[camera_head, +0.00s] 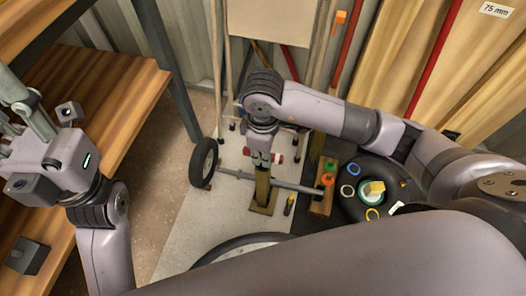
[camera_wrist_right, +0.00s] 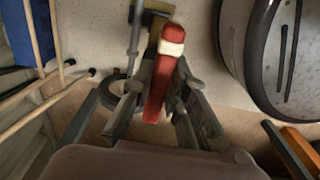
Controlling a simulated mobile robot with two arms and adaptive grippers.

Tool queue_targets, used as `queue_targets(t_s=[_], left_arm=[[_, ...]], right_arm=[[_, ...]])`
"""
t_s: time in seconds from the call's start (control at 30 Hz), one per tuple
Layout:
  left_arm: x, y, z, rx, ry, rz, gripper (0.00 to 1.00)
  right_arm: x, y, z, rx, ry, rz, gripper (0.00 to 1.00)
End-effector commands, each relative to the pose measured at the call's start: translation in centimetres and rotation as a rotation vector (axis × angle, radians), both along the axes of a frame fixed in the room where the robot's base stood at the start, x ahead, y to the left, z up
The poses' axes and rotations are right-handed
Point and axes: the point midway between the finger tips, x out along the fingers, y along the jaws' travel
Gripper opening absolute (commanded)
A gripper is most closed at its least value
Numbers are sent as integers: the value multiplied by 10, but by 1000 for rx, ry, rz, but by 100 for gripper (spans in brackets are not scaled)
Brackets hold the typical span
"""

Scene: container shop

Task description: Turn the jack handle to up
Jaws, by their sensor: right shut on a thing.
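The jack handle (camera_wrist_right: 159,86) is red with a white band near its far end. In the right wrist view it lies between the fingers of my right gripper (camera_wrist_right: 163,92), which is shut on it. In the head view my right gripper (camera_head: 262,158) is above the jack's post (camera_head: 262,188), and red parts show beside its fingers; most of the handle is hidden there. The post stands on a brownish foot plate (camera_head: 264,208). My left gripper (camera_head: 20,112) is at the far left by the wooden shelves, away from the jack; its fingers are unclear.
A grey bar (camera_head: 238,175) runs past the post, with a black wheel (camera_head: 203,162) at its left. A wooden block (camera_head: 322,205) with green and orange pieces stands right. Long poles lean behind; wooden shelves (camera_head: 95,85) stand left.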

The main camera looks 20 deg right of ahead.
Motion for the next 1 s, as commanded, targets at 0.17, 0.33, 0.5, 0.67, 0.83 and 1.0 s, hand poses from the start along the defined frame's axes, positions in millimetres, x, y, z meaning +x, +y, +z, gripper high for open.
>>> queue_targets(t_s=[0.17,0.33,0.5,0.67,0.83,1.0], left_arm=[[0,0,-1,0,0,0,40],[2,-1,-4,2,7,0,40],[2,-1,-3,6,-12,2,40],[1,-2,1,9,-36,3,40],[-1,-2,6,10,-62,4,40],[-5,-2,11,8,-91,6,40]], right_arm=[[0,0,0,-1,-1,-8,0],[1,-1,0,-2,-2,-55,0],[2,-1,-1,-3,-4,-155,0],[1,-1,-1,-3,-4,-289,0],[1,-1,-1,-1,-4,-450,0],[1,-1,-1,-2,-4,-612,0]])
